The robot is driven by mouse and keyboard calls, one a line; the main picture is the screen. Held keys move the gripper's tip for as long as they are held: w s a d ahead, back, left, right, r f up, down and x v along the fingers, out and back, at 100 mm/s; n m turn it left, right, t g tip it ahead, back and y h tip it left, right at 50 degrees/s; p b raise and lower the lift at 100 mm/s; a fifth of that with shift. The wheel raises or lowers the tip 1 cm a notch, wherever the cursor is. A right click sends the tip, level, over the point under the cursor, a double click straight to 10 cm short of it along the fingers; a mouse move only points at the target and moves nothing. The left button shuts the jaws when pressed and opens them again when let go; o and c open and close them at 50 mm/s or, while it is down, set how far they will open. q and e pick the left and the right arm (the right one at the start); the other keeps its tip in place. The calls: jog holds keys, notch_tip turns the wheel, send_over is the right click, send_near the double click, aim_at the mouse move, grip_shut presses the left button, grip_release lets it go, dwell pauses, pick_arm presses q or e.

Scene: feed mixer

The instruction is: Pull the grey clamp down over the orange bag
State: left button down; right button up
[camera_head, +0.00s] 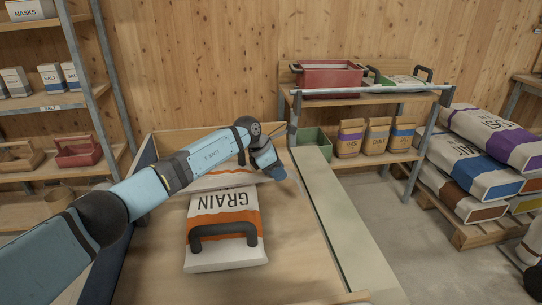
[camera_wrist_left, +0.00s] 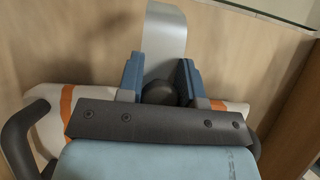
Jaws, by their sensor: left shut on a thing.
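The orange bag (camera_head: 225,218), white with an orange band and the word GRAIN, lies flat on the wooden surface. A dark handle (camera_head: 222,231) shows at its near end. Parts of a white, orange-striped bag (camera_wrist_left: 52,130) also show in the left wrist view, behind my gripper. My left gripper (camera_head: 276,172) is beyond the bag's far right corner. In the wrist view my left gripper (camera_wrist_left: 159,76) is shut on the grey clamp (camera_wrist_left: 165,35), around a dark rounded part of it. Most of the clamp is hidden in the head view. My right gripper is out of view.
A pale green strip (camera_head: 335,220) runs along the wooden surface's right side. A low shelf (camera_head: 365,98) with a red crate (camera_head: 330,76) and small bags stands behind. Stacked sacks (camera_head: 480,160) lie on a pallet at right. The surface in front of the orange bag is clear.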

pick_arm(q)
notch_tip(320, 180, down, 3)
jog(key=shift+d+f+y+b, duration=0.1)
jog(key=shift+y+b, duration=0.3)
jog(key=shift+y, duration=0.1)
jog(key=shift+f, duration=0.25)
jog(key=shift+s+f, duration=0.1)
jog(key=c, duration=0.8)
grip_release()
jog(key=shift+f, duration=0.1)
jog(key=shift+r, duration=0.2)
jog(key=shift+a+r, duration=0.2)
jog(key=shift+r, duration=0.2)
jog(key=v, duration=0.6)
jog(key=p+v, duration=0.1)
jog(key=v, duration=0.5)
jog(key=shift+a+r+p, duration=0.2)
jog(key=shift+r+p, duration=0.1)
jog(key=shift+w, duration=0.2)
